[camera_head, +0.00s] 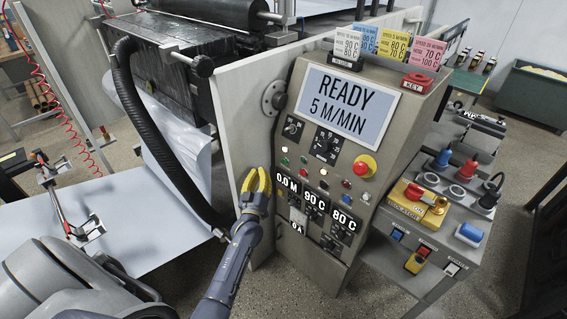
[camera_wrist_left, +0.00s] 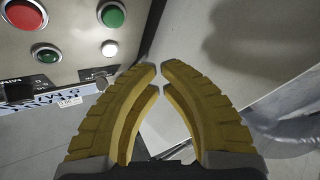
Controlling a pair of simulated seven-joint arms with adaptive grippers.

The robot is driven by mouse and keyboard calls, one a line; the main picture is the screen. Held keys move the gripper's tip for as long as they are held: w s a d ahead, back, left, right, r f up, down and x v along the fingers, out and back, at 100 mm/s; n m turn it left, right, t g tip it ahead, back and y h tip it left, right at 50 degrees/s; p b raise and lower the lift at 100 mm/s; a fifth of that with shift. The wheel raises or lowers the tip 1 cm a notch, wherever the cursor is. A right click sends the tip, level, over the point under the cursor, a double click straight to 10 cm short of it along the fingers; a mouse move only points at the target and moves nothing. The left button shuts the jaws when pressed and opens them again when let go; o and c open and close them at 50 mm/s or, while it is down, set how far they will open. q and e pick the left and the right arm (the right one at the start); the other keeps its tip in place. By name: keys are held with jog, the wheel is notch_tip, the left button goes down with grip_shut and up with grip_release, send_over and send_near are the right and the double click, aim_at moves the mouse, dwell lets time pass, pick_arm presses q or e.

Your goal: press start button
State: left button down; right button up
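The control panel (camera_head: 327,150) of the machine has a display reading READY 5 M/MIN and rows of small coloured buttons and lamps below it. A green button (camera_head: 284,162) is near the panel's left edge; the labels are too small to read. In the left wrist view, a large green button (camera_wrist_left: 112,14), a red button (camera_wrist_left: 22,14), a dark green lamp (camera_wrist_left: 46,53) and a white lamp (camera_wrist_left: 109,48) are beyond the fingers. My left gripper (camera_head: 262,172) has yellow fingers with the tips nearly together and nothing between them. It is beside the panel's left edge, apart from the buttons.
A red emergency knob (camera_head: 365,166) on a yellow base is on the panel's right. A side cart (camera_head: 440,215) with a yellow regulator stands at the right. A black hose (camera_head: 150,130) and a white sheet (camera_head: 110,215) are left of my gripper.

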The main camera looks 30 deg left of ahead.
aim_at(284, 161)
pick_arm(q)
jog(key=w+d, duration=0.2)
jog(key=w, duration=0.5)
